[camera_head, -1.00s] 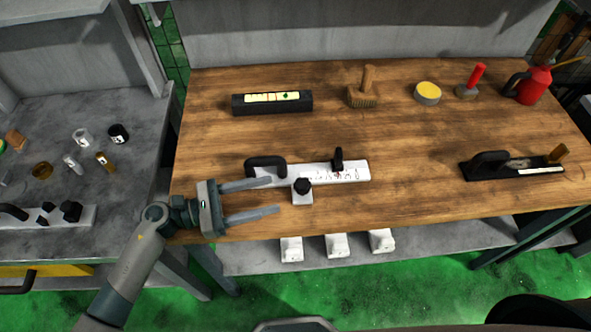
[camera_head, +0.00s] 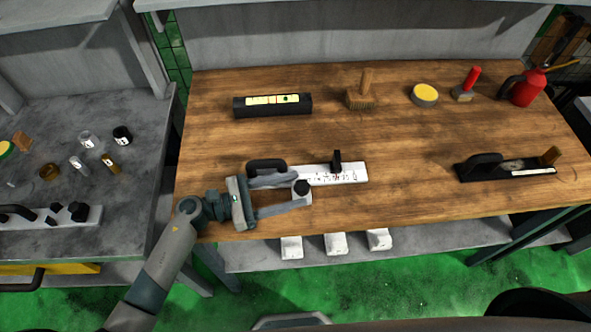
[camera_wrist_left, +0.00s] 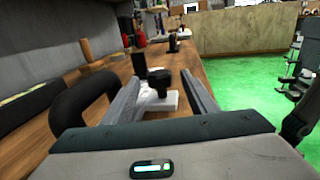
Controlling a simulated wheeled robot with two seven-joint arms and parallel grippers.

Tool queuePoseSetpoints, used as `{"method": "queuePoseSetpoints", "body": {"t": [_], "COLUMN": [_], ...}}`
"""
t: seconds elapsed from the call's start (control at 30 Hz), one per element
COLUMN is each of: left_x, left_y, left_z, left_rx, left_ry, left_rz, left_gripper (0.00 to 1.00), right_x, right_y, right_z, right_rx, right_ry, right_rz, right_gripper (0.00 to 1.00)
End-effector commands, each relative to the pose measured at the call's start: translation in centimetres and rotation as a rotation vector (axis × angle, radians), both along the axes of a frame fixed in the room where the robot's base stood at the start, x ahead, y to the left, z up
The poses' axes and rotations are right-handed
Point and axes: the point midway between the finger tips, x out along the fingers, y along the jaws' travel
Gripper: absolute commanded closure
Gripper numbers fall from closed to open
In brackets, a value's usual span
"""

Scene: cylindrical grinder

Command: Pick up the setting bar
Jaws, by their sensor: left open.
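A white bar with printed marks (camera_head: 345,174), likely the setting bar, lies near the front of the wooden table. It has a black loop handle (camera_head: 266,164) at its left end, an upright black piece toward the right and a black knob (camera_head: 302,187) on a small white block at its front. My left gripper (camera_head: 300,189) is open, its fingers reaching over the bar's left part on either side of the knob. In the left wrist view the knob (camera_wrist_left: 158,80) shows between the fingers, and the black handle (camera_wrist_left: 85,98) stands outside the left finger. Contact is unclear.
A black level (camera_head: 272,105), brush (camera_head: 361,95), yellow-topped tin (camera_head: 424,95), red-handled tool (camera_head: 465,88) and red oil can (camera_head: 525,88) stand behind. A black handled bar (camera_head: 510,167) lies right. White blocks (camera_head: 335,243) sit on the shelf below. The table's middle is clear.

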Motion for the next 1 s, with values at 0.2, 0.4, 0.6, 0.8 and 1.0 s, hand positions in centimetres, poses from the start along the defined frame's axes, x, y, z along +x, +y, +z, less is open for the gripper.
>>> {"method": "queuePoseSetpoints", "body": {"t": [0.2, 0.4, 0.6, 0.8, 1.0], "left_x": [0.13, 0.12, 0.13, 0.13, 0.19], "left_y": [-0.63, -0.61, -0.60, -0.60, -0.62], "left_z": [-0.09, -0.08, -0.07, -0.06, 0.14], "left_rx": [0.001, 0.001, 0.001, 0.001, -0.001], "left_ry": [0.000, 0.000, -0.001, -0.001, -0.003], "left_rz": [0.000, 0.000, 0.000, 0.000, 0.001], "left_gripper": [0.47, 0.47, 0.55, 1.00, 1.00], "right_x": [-0.01, -0.02, -0.03, -0.03, -0.03], "right_y": [-0.12, -0.16, -0.17, -0.17, -0.17], "right_z": [0.29, 0.27, 0.27, 0.27, 0.29], "right_rx": [-0.001, -0.002, -0.001, -0.001, -0.001], "right_ry": [0.000, 0.001, 0.001, 0.001, 0.001], "right_rz": [0.001, 0.001, 0.001, 0.001, 0.001], "right_gripper": [1.00, 1.00, 1.00, 1.00, 1.00]}}
